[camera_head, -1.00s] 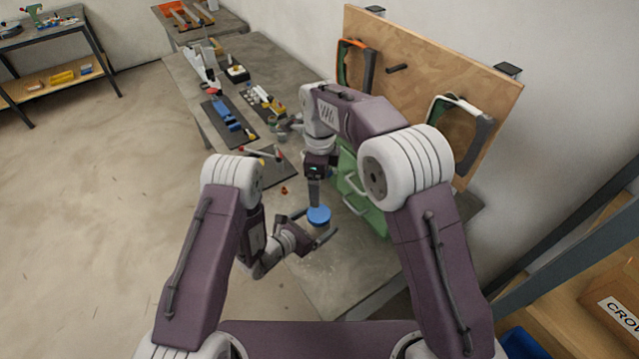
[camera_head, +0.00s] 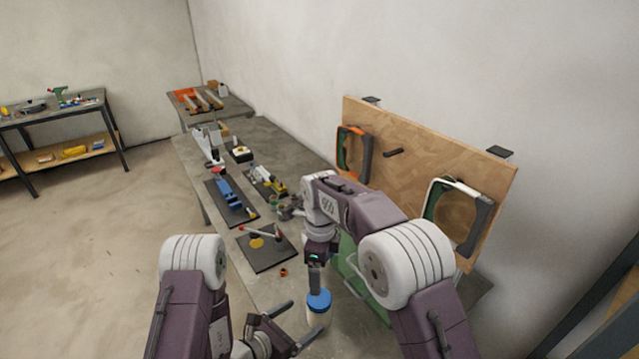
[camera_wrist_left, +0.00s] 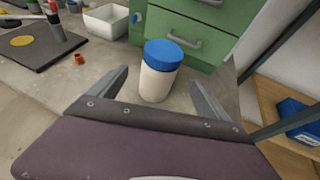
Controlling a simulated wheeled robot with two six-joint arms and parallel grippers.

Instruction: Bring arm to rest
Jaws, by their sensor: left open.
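My left gripper (camera_head: 288,325) is open at the bottom of the head view, just left of a white jar (camera_head: 317,319) with a blue lid (camera_head: 319,299). In the left wrist view, the jar (camera_wrist_left: 158,84) stands upright on the bench, ahead of and apart from the two spread fingers. Nothing is between the fingers. My right arm reaches in from the right and bends down over the bench. Its gripper (camera_head: 316,280) appears just above the lid in the head view; its fingertips cannot be made out.
A green drawer cabinet (camera_wrist_left: 196,26) stands behind the jar. A white bin (camera_wrist_left: 106,21) and a dark mat (camera_head: 268,250) are farther along the bench. A wooden board (camera_head: 415,185) with hanging frames stands at the right. Open floor (camera_head: 90,260) lies at the left.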

